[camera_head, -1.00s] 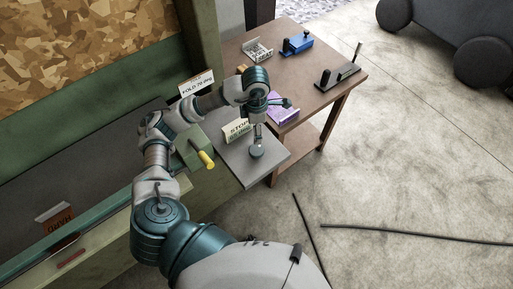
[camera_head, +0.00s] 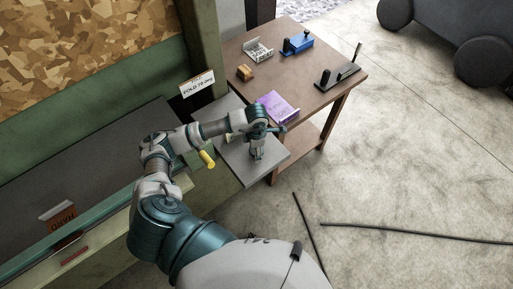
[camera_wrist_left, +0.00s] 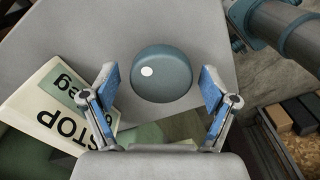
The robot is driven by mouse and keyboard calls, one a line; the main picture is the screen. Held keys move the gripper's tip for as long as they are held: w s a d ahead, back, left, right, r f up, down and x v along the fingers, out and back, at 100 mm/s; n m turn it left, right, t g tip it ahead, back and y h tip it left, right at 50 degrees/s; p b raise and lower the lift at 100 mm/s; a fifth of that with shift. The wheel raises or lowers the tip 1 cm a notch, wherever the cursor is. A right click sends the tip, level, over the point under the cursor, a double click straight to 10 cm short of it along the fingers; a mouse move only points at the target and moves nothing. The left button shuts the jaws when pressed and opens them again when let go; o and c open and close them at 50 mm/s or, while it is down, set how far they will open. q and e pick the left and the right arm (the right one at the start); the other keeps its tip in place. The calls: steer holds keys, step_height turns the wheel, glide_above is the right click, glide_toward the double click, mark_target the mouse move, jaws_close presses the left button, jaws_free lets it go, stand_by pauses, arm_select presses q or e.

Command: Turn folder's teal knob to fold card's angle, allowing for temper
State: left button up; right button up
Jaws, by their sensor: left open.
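The teal knob (camera_wrist_left: 160,75), round with a white dot at its left, sits on the grey plate of the folder (camera_head: 268,172). My left gripper (camera_wrist_left: 158,88) is open above it, one finger on each side, with gaps visible. In the head view my left gripper (camera_head: 257,147) is over the plate and mostly hides the knob. The fold card (camera_head: 197,86) stands by the green post; it seems to read "FOLD 70 deg". An upside-down card (camera_head: 60,218) at lower left reads "HARD". A stop card (camera_wrist_left: 58,108) shows in the wrist view, its number hidden. My right gripper is out of view.
A yellow handle (camera_head: 207,159) sticks out just left of the plate, beside my forearm. A brown table (camera_head: 310,92) behind bears a purple piece (camera_head: 277,108), a blue tool (camera_head: 297,43), a black tool (camera_head: 338,78) and a small wooden block (camera_head: 244,72). Rods lie on the open floor at right.

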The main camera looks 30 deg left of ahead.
arm_select(q)
steer(key=c, duration=1.2)
steer(key=shift+o, duration=0.2)
steer(key=shift+n, duration=0.3)
steer(key=shift+n+b, duration=0.5)
steer(key=shift+n, duration=0.5)
steer(key=shift+n+b, duration=0.4)
steer(key=shift+n, duration=1.1)
steer(key=o, duration=1.2)
steer(key=shift+c, duration=0.2)
